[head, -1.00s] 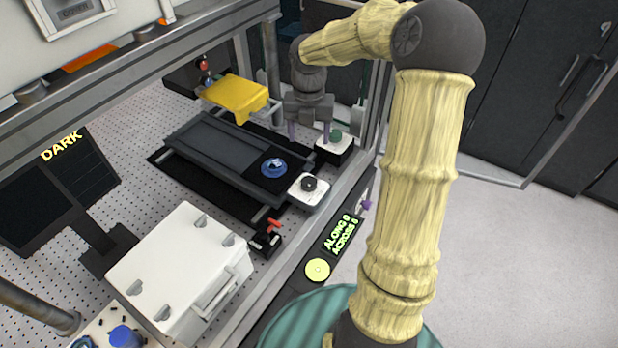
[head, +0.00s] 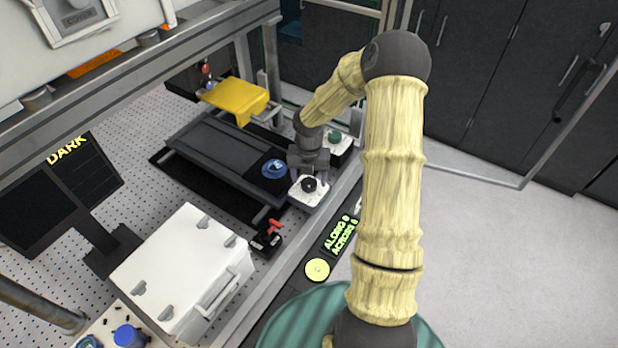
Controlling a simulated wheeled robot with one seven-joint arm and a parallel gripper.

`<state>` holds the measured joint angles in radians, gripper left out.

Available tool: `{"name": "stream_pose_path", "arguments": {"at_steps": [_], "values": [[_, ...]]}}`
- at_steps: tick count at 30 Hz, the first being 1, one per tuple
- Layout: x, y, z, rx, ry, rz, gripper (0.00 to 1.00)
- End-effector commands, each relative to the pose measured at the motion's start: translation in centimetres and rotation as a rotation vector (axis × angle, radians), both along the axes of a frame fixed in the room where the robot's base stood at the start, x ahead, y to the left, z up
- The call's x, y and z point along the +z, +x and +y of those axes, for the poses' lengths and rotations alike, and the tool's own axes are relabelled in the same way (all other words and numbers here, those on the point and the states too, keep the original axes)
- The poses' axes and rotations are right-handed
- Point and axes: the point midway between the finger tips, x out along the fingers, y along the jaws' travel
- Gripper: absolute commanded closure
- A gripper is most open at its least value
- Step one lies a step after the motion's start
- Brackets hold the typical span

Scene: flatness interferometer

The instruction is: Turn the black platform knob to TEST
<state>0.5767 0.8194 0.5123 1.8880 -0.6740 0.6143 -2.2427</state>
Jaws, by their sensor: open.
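The black platform knob (head: 309,184) sits on a small white box (head: 307,198) at the right front corner of the dark platform (head: 225,150). Its pointer and any TEST marking are too small to read. My gripper (head: 308,181) is open, pointing down right at the knob, with a finger on either side of it. I cannot tell whether the fingers touch the knob.
A blue round part (head: 274,168) lies just left of the gripper. A green knob (head: 334,136) on another white box stands behind. A red-handled switch (head: 271,230), a white case (head: 185,265) and a yellow cover (head: 236,97) are nearby. A display (head: 341,236) reads ALONG 0, ACROSS 8.

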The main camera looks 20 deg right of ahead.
Motion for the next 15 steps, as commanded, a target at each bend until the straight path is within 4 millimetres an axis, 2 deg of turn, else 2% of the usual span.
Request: {"name": "stream_pose_path", "arguments": {"at_steps": [4,12,15], "values": [[-1.12,-0.03,0.01,0.001,0.000,0.000,0.35],[-1.29,-0.03,-0.02,0.000,-0.001,0.001,0.35],[-1.27,-0.03,-0.02,0.000,-0.001,0.001,0.53]]}}
